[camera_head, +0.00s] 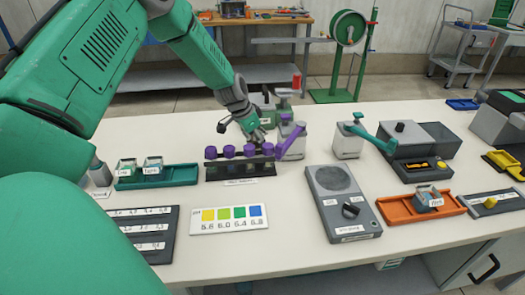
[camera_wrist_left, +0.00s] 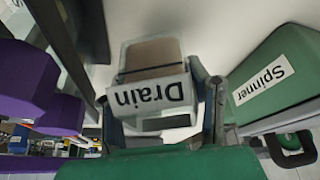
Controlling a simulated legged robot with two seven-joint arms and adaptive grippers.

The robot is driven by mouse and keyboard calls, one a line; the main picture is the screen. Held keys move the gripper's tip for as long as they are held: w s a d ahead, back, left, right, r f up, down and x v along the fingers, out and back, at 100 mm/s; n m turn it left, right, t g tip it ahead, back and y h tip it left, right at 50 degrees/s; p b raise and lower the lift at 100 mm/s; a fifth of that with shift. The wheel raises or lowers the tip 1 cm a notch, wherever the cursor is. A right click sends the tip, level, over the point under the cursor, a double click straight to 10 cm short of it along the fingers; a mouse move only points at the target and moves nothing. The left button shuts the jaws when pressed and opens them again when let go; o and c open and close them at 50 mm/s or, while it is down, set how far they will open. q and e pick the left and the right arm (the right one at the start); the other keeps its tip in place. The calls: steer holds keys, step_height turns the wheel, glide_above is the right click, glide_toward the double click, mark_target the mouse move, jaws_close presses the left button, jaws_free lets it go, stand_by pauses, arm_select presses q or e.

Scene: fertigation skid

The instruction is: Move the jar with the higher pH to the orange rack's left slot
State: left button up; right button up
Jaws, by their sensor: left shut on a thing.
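My left gripper (camera_head: 243,130) hangs over the back middle of the table, by the purple-topped row. In the left wrist view my left gripper (camera_wrist_left: 163,105) is shut on a small clear jar (camera_wrist_left: 155,94) labelled "Drain", which appears upside down there with brownish content. In the head view that jar is hidden or too small to tell. Two labelled jars, a left one (camera_head: 126,167) and a right one (camera_head: 153,165), stand in the teal rack (camera_head: 170,180). The orange rack (camera_head: 398,213) at right holds one labelled jar (camera_head: 430,199) right of its middle; its left part looks empty. My right gripper is not in view.
A colour card (camera_head: 229,219) marked 5.6 to 6.8 lies at the front middle. A grey device (camera_head: 341,203) with a knob is left of the orange rack. The black rack (camera_head: 240,171) holds several purple-topped items. A green "Spinner" box (camera_wrist_left: 275,78) is close to the gripper.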

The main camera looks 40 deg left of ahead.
mark_target(259, 155)
arm_select(q)
steer(key=shift+d+f, duration=0.35)
steer(key=shift+f, duration=0.15)
steer(key=shift+d+f, duration=0.25)
steer(key=shift+f, duration=0.35)
steer(key=shift+d+f, duration=0.2)
steer(key=shift+f, duration=0.35)
steer(key=shift+a+f, duration=0.15)
steer(key=shift+a, duration=0.25)
steer(key=o, duration=0.9)
steer(key=shift+a, duration=0.1)
